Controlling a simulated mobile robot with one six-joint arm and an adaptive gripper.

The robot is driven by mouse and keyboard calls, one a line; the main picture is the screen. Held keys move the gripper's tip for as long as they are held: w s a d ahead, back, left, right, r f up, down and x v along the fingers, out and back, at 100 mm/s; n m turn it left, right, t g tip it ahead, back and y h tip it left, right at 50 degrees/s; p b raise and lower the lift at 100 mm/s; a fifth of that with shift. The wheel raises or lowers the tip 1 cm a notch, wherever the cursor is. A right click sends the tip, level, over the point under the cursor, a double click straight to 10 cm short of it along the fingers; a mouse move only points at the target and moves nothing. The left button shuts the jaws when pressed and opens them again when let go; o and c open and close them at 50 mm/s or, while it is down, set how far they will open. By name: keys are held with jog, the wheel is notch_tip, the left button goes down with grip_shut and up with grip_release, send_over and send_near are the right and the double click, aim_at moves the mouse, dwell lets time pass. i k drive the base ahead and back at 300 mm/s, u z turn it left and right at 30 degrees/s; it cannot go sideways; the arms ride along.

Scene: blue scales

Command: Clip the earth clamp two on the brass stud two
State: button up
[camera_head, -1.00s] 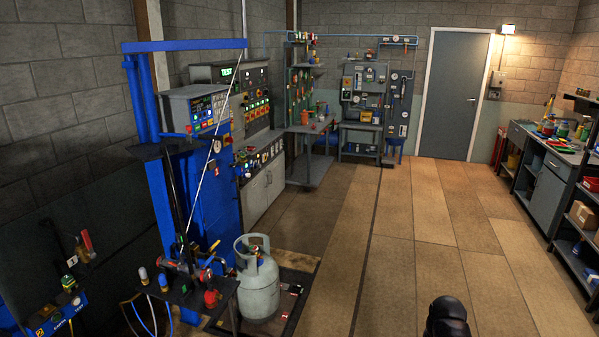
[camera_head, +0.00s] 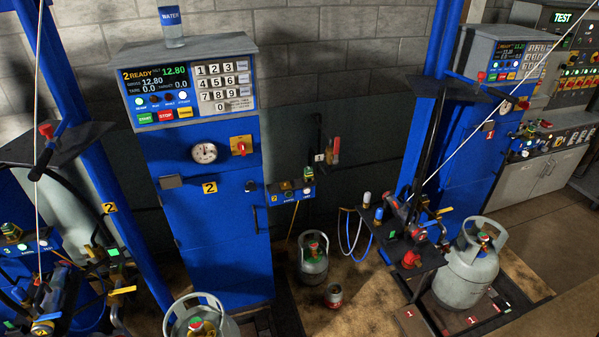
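A blue filling cabinet marked 2 (camera_head: 213,235) stands left of centre, with a lit display reading 2 READY. A small blue box (camera_head: 292,194) is fixed at its right side, with a lit white lamp and small fittings on it. A small brass-coloured piece (camera_head: 308,173) sits just above this box. I cannot tell whether it is the stud or the clamp. A yellowish cable (camera_head: 293,219) hangs below the box. Earth clamp two and brass stud two are too small to tell apart here. My gripper is not in view.
A grey gas cylinder (camera_head: 199,322) stands at the bottom edge before the cabinet. A smaller cylinder (camera_head: 313,262) and a small canister (camera_head: 335,296) stand on the floor. A large cylinder (camera_head: 466,270) stands at right beside a dark shelf (camera_head: 415,258). Black equipment fills the lower left.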

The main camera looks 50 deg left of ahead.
aim_at(308, 174)
jog(key=u, duration=0.5)
jog(key=i, duration=0.55)
jog(key=u, duration=0.75)
jog(key=i, duration=0.85)
jog(key=u, duration=0.45)
